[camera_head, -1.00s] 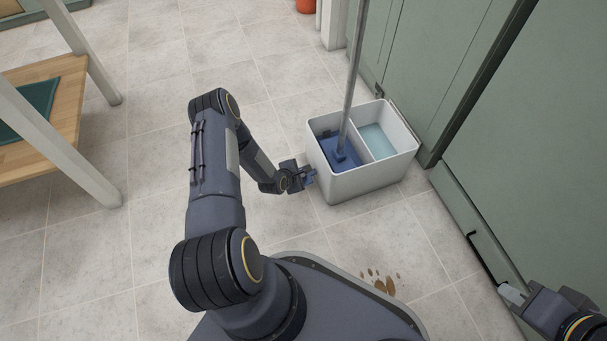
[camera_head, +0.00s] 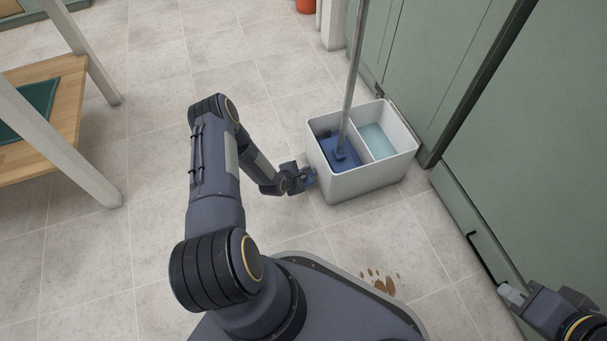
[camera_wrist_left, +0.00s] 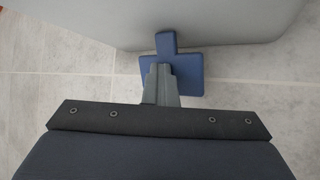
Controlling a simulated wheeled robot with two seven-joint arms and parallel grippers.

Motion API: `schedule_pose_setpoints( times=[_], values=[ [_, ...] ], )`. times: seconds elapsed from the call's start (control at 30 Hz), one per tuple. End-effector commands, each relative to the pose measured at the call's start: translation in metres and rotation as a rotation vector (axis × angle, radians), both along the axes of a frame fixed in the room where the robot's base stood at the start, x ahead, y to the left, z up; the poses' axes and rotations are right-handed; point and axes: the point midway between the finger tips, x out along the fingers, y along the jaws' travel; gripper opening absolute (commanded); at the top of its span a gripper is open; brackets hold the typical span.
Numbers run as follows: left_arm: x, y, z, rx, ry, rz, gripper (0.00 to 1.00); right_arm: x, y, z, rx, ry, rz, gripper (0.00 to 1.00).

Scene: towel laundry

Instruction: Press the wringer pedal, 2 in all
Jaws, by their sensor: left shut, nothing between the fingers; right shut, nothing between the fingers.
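The blue wringer pedal (camera_wrist_left: 187,72) sticks out low from the wall of the white bucket (camera_head: 365,182). My left gripper (camera_wrist_left: 162,72) is shut and empty, with its fingertips over the pedal in the left wrist view, covering part of it. I cannot tell whether they touch it. In the head view the left gripper (camera_head: 309,179) is at the bucket's left side and hides most of the pedal. My right gripper (camera_head: 508,291) is shut and empty, at the lower right near the green cabinet front.
A mop with a grey handle (camera_head: 354,70) stands in the bucket's left compartment, on a blue part. The right compartment holds pale water (camera_head: 376,141). Green cabinets (camera_head: 520,150) stand close on the right. A brown spill (camera_head: 380,284) lies on the tiles. A wooden table (camera_head: 70,100) is at left.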

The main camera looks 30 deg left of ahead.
Motion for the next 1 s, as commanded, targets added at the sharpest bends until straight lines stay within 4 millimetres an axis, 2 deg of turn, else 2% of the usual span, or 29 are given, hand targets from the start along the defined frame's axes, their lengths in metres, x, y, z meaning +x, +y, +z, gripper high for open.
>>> schedule_pose_setpoints(
  times=[0.17, 0.53, 1.0],
  values=[
    [-0.003, 0.002, -0.005, 0.001, 0.008, 0.003, 0.0, 0.0, 0.0, 0.0, 0.0, 0.0, 0.0, 0.0],
    [-0.003, 0.002, -0.003, 0.001, 0.01, 0.003, 0.0, 0.0, 0.0, 0.001, 0.0, 0.0, 0.0, 0.0],
    [-0.003, 0.0, 0.025, -0.001, 0.006, 0.001, 0.0, 0.0, 0.0, 0.016, 0.0, 0.0, 0.0, 0.0]
  ],
)
